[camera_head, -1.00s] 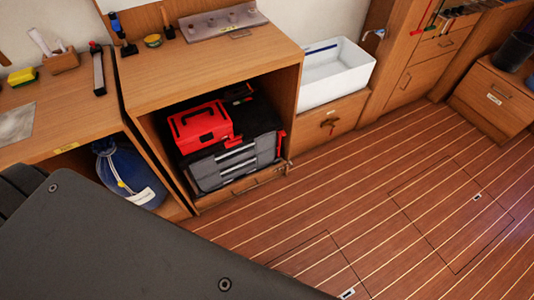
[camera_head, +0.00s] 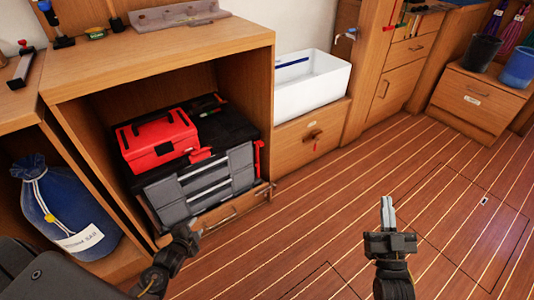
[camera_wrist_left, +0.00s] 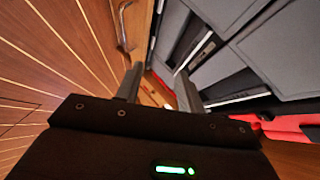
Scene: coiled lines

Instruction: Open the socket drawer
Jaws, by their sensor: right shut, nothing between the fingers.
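A grey and black tool chest (camera_head: 205,182) with red trim stands in the open wooden cabinet. Its grey front has several drawers with light edges, and they look shut. No label shows which is the socket drawer. The drawer fronts also show large in the left wrist view (camera_wrist_left: 270,50). My left gripper (camera_head: 186,236) is low in front of the chest's left part. In the left wrist view its two fingers (camera_wrist_left: 158,75) are apart with nothing between them, pointing at the chest's lower edge. My right gripper (camera_head: 388,206) is shut and empty over the floor.
A red toolbox (camera_head: 158,140) sits on the chest. A wooden drawer with a bar handle (camera_head: 221,220) lies below it. A blue bag (camera_head: 62,213) is in the left bay. A white sink (camera_head: 311,86) stands right. The floor (camera_head: 320,225) is clear.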

